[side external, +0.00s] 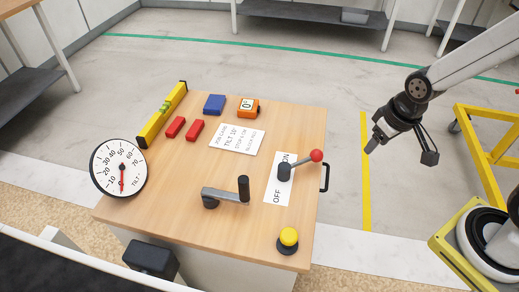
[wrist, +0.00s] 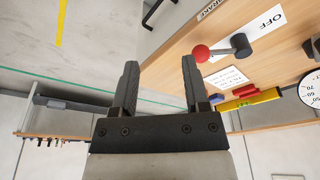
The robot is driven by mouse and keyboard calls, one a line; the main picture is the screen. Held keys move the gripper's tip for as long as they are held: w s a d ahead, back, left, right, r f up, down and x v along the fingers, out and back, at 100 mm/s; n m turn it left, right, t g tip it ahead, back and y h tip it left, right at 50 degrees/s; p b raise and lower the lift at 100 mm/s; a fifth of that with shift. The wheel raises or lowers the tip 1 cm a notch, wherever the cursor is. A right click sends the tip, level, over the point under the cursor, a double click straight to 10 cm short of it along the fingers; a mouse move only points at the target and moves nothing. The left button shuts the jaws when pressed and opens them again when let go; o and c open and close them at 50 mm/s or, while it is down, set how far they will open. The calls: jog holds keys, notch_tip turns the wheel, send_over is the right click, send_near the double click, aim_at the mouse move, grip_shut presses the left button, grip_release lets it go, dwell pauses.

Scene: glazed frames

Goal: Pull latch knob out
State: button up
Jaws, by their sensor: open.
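No part labelled as a latch knob shows, so I cannot tell which part it is. A lever with a red ball knob (side external: 316,156) stands on a white ON/OFF plate (side external: 275,190) at the right of the wooden table. The red ball also shows in the wrist view (wrist: 201,53). A yellow knob on a black base (side external: 288,238) is at the table's front right. A crank with a black upright grip (side external: 243,189) is left of the plate. My gripper (side external: 401,152) is open and empty, right of the table and apart from everything. Its two fingers show in the wrist view (wrist: 160,65).
A black handle (side external: 326,177) projects from the table's right edge. A round tilt gauge (side external: 119,168), yellow level (side external: 163,114), red blocks (side external: 185,128), blue block (side external: 214,104), orange display (side external: 249,107) and text card (side external: 237,138) are also there.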

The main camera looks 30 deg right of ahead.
jog(key=shift+o, duration=0.2)
jog(key=o, duration=0.3)
jog(key=shift+o, duration=0.4)
jog(key=shift+w+a, duration=0.15)
jog(key=shift+a, duration=0.3)
jog(key=g, duration=0.3)
send_over(289, 234)
jog(key=shift+f, duration=0.8)
jog(key=shift+f, duration=3.9)
jog(key=shift+c, duration=0.3)
